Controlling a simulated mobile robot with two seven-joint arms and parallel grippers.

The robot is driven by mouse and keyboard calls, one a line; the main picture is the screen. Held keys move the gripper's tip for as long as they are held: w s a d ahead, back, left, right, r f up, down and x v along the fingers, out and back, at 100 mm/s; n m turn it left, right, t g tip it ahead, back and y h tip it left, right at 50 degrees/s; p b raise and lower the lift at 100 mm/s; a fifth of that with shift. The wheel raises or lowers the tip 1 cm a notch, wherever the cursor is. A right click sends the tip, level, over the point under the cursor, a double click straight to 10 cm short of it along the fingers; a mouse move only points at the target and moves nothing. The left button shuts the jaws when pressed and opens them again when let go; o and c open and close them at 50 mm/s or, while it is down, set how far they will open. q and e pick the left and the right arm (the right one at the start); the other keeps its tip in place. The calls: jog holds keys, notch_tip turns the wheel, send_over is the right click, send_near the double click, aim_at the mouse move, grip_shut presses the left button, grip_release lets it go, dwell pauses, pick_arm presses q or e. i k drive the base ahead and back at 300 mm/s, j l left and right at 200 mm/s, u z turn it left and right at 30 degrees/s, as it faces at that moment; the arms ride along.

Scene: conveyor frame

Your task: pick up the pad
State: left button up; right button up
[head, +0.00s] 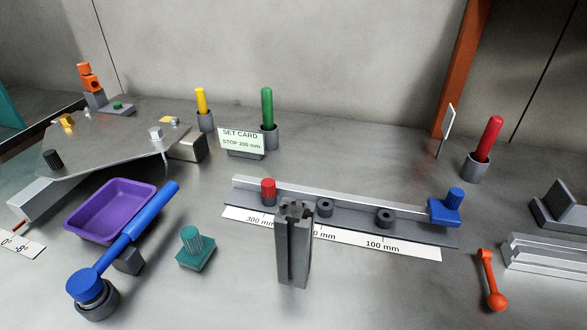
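No thing here is plainly marked as the pad, and I cannot tell which one it is. A teal piece (195,249) with a ribbed round top on a square base stands on the table, left of centre. A dark grey block with a raised plate (562,205) stands at the right edge. Neither gripper shows in the head view.
A purple tray (72,228) and a blue lever (137,227) are at left. A grey profile (293,250) stands upright before the ruler rail (340,200). A red-orange handle (490,282) lies at right. Yellow (201,101), green (267,108) and red (488,140) handles stand behind.

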aim_at(197, 248)
jog(key=i+j+z, duration=0.2)
jog(key=j, duration=0.35)
jog(key=j+z, duration=0.2)
jog(key=j, duration=0.35)
jog(key=i+j+z, duration=0.15)
jog(key=j, duration=0.45)
